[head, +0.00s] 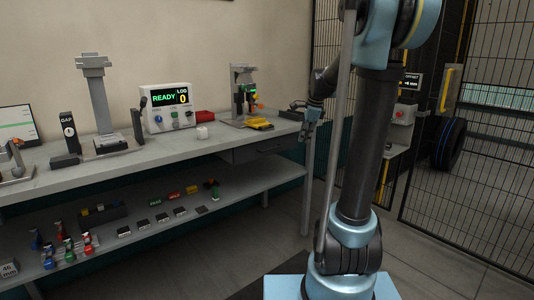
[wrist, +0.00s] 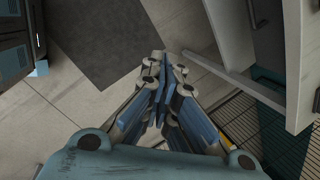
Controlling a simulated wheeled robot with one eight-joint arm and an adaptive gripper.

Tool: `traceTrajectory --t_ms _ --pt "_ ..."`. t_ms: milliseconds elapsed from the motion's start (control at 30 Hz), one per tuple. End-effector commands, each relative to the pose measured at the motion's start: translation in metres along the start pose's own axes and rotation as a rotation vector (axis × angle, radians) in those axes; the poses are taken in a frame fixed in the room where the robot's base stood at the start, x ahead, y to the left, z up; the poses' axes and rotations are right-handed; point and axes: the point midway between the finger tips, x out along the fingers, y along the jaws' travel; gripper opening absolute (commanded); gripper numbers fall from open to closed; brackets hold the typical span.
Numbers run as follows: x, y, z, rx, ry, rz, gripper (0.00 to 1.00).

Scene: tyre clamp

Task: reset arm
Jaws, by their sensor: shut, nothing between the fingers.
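My gripper (wrist: 164,80) is in the wrist view with its blue-grey fingers together and nothing between them, above the floor. In the head view my gripper (head: 308,133) hangs in front of the right end of the workbench (head: 262,147), partly behind my own arm. My arm stands bent at the right of the head view. Whether the gripper touches the bench edge, I cannot tell.
The lower shelf (head: 130,240) holds small coloured parts. A mesh fence (head: 470,160) stands at right. The floor (head: 240,250) before the bench is clear.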

Motion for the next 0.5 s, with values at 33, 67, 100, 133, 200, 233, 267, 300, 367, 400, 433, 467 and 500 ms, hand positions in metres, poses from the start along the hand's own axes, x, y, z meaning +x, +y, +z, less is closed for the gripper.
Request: traceTrajectory --t_ms 33,67,100,133,200,233,267,300,367,400,433,467,500 --pt "-0.004 0.018 -0.002 -0.061 0.006 0.002 0.00" --pt "-0.005 0.027 -0.003 -0.100 0.010 0.004 0.00" --pt "-0.007 0.039 -0.004 -0.153 0.015 0.006 0.00" --pt "-0.008 0.049 -0.005 -0.192 0.019 0.008 0.00" --pt "-0.010 0.070 -0.008 -0.284 0.026 0.013 0.00" --pt "-0.011 0.080 -0.009 -0.322 0.030 0.016 0.00" --pt "-0.012 0.088 -0.011 -0.361 0.033 0.018 0.00" --pt "-0.012 0.101 -0.013 -0.415 0.038 0.022 0.00" --pt "-0.012 0.119 -0.015 -0.492 0.044 0.028 0.00" --pt "-0.012 0.132 -0.017 -0.545 0.047 0.033 0.00" --pt "-0.011 0.141 -0.019 -0.584 0.050 0.036 0.00" --pt "-0.011 0.150 -0.021 -0.623 0.052 0.040 0.00" --pt "-0.009 0.163 -0.023 -0.676 0.056 0.045 0.00"
